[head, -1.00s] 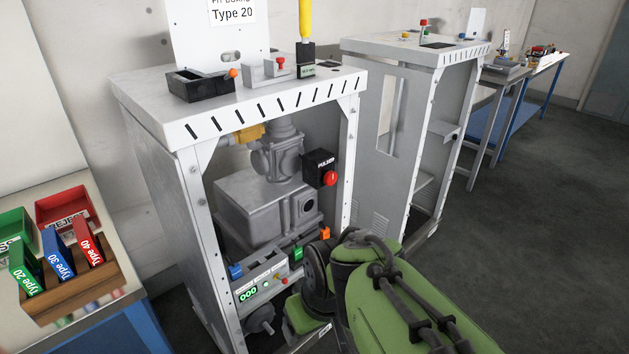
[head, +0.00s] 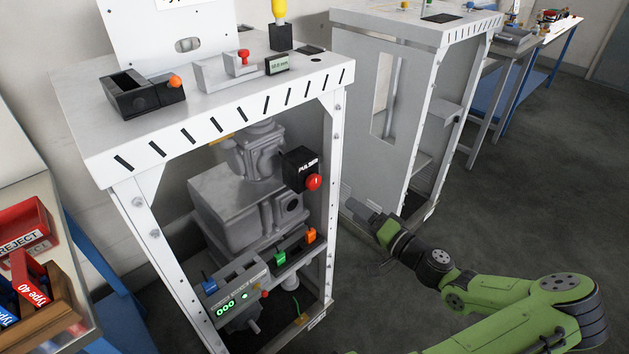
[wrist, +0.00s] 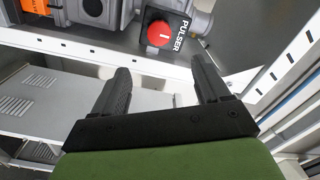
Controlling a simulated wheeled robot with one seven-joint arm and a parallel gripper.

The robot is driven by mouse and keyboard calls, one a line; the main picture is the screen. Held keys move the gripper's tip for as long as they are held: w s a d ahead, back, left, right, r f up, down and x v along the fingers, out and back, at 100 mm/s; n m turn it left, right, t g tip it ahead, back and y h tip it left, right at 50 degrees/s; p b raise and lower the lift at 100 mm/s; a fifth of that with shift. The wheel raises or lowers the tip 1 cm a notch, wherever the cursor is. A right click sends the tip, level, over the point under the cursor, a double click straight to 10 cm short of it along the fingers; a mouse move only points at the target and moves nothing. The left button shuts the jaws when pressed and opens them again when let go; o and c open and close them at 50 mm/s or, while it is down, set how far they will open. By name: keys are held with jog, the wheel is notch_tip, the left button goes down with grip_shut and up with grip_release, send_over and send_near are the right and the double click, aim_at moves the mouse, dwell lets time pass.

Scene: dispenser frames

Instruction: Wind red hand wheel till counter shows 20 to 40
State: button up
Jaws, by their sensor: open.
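The red hand wheel (head: 313,182), a round red knob with a small white mark, sits on the black pulser box (head: 297,168) in the near frame. In the wrist view the red wheel (wrist: 160,33) shows beyond the fingertips, roughly between them. The counter (head: 226,309) low in the frame shows green digits that look like 000. My gripper (head: 356,212) is to the right of and lower than the wheel in the head view. In the wrist view my gripper (wrist: 160,66) is open and empty, its two dark fingers apart and not touching the wheel.
A perforated white upright (head: 327,210) of the near frame stands close to the wheel. A second grey cabinet (head: 375,110) stands behind my gripper. Grey meter housing (head: 230,210) fills the frame behind the pulser. Floor at right is clear.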

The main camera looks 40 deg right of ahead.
aim_at(316, 184)
jog(key=w, duration=0.4)
jog(key=w+b, duration=0.1)
jog(key=w, duration=0.4)
jog(key=w+b, duration=0.1)
jog(key=w, duration=0.4)
jog(key=shift+w+a+f, duration=0.1)
jog(key=shift+w+a, duration=0.15)
jog(key=c, duration=1)
jog(key=shift+c, duration=0.2)
